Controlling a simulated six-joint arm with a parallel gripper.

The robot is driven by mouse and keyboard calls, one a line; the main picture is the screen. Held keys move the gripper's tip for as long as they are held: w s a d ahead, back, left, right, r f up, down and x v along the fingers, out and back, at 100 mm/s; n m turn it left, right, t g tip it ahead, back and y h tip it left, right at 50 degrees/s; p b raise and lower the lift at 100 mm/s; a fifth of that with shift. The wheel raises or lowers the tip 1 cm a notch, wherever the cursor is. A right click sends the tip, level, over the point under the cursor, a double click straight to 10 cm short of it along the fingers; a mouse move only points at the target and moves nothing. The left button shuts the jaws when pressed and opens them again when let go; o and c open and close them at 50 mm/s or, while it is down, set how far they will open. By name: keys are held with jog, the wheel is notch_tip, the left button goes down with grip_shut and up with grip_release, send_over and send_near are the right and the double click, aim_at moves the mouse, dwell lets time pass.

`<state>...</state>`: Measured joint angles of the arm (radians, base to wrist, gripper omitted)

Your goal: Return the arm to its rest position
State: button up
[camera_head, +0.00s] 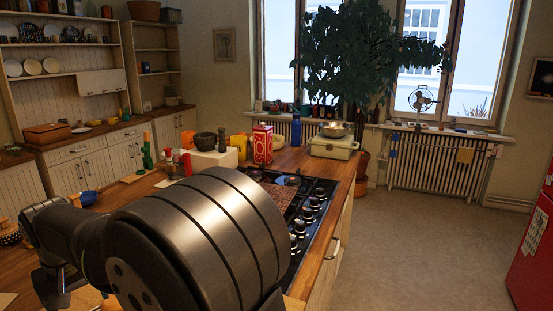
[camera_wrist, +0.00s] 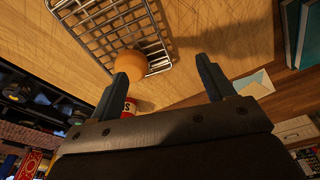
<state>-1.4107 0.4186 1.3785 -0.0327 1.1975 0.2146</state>
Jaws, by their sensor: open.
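My gripper (camera_wrist: 164,68) shows in the wrist view with its two dark fingers spread wide and nothing between them that they grip. A round orange-brown thing (camera_wrist: 142,62) lies at the wire rack (camera_wrist: 99,38), close to the left finger in the picture and partly behind it. I cannot tell how far the finger is from it. In the head view my own grey arm fills the lower left and middle, over the worktop. My gripper cannot be made out there.
The gas hob (camera_head: 312,205) lies beside my arm, with a red carton (camera_head: 262,146) and a pale case (camera_head: 333,148) behind. The wrist view shows a red can (camera_wrist: 130,106), teal books (camera_wrist: 299,30) and an envelope (camera_wrist: 254,84). The floor (camera_head: 425,245) at right is clear.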

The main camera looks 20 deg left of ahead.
jog(key=s+a+f, duration=0.2)
jog(key=s, duration=0.1)
jog(key=s+a+f, duration=0.2)
jog(key=s+f, duration=0.1)
jog(key=s+a+f, duration=0.2)
jog(key=s+f, duration=0.1)
jog(key=shift+f, duration=0.45)
